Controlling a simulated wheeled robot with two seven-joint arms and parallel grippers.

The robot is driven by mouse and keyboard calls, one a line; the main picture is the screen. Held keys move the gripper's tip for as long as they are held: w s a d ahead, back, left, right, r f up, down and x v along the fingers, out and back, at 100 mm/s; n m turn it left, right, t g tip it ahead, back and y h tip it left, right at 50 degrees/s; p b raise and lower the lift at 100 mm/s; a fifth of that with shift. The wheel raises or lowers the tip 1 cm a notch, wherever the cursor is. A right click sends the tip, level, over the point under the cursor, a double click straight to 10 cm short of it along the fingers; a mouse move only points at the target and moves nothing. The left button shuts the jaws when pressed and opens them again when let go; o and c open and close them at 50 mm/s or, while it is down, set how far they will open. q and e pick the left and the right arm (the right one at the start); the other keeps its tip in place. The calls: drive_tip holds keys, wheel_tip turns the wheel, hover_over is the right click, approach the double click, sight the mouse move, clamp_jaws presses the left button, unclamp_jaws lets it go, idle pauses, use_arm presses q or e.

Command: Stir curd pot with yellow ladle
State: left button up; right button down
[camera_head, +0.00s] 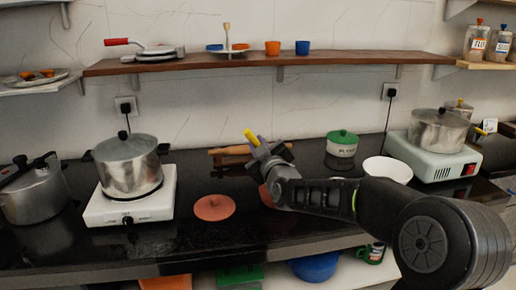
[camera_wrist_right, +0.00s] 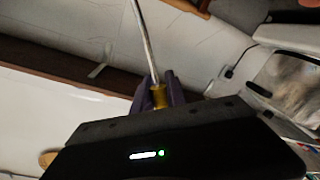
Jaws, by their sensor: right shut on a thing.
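My right gripper (camera_head: 268,153) is raised over the middle of the dark counter, shut on the yellow ladle (camera_head: 251,138). In the right wrist view the gripper (camera_wrist_right: 160,98) closes around the ladle's yellow handle (camera_wrist_right: 158,94), and its thin metal shaft (camera_wrist_right: 144,38) runs up out of the picture. The ladle's bowl end cannot be made out. A terracotta-coloured clay pot (camera_head: 265,196) stands below my gripper, mostly hidden by my arm; its contents do not show. A flat terracotta lid (camera_head: 213,207) lies on the counter to its left. My left gripper is not in view.
A steel pot (camera_head: 128,172) stands on a white stove (camera_head: 105,213) at left, beside a pressure cooker (camera_head: 36,195). A green-lidded container (camera_head: 342,148) and white bowl (camera_head: 388,168) are right of my gripper. Another pot (camera_head: 438,132) sits on a stove at right. A wooden shelf (camera_head: 340,57) runs above.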

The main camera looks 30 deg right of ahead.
drive_tip(key=shift+r+p, duration=1.05)
drive_tip(key=shift+r, duration=0.9)
